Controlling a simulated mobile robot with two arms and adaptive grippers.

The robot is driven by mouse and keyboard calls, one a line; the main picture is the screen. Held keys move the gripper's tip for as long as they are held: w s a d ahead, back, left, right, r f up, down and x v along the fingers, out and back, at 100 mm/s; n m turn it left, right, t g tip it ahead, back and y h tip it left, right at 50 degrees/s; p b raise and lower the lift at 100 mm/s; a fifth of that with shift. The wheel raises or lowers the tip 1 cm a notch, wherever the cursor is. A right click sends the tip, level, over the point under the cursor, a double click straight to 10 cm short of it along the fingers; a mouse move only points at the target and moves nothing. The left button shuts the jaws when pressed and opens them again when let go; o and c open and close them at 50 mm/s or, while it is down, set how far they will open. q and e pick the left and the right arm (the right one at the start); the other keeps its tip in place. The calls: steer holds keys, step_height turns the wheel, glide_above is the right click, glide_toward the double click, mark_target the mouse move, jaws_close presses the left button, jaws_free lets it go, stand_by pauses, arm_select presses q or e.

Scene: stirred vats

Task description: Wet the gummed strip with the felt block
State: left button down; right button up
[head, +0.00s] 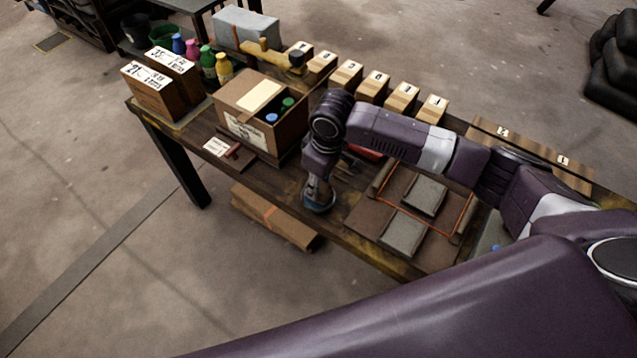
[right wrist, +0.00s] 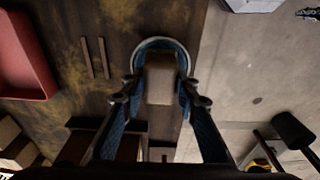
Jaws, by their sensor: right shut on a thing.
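My right gripper (head: 318,194) points down near the table's front edge, right of the open carton. In the right wrist view its blue fingers (right wrist: 160,92) are shut on a tan block (right wrist: 160,78), seemingly the felt block. A round dish with a pale rim (right wrist: 157,43) shows around and behind the block. I cannot tell whether block and dish touch. In the head view the arm hides the block. I cannot make out the gummed strip for certain. My left gripper is not in view.
Grey pads (head: 404,234) lie right of my gripper. Several wooden blocks (head: 375,88) line the back. A red tray (right wrist: 25,60) shows in the wrist view.

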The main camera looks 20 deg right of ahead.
steer(key=shift+s+f+p, duration=0.2)
steer(key=shift+p, duration=0.1)
stand_by(1.4)
steer(key=shift+r, duration=0.1)
step_height(320, 180, up, 7)
steer(key=p, duration=0.8)
steer(key=shift+w+r+p, duration=0.1)
steer(key=shift+w+p, duration=0.05)
steer(key=shift+p, duration=0.25)
stand_by(0.3)
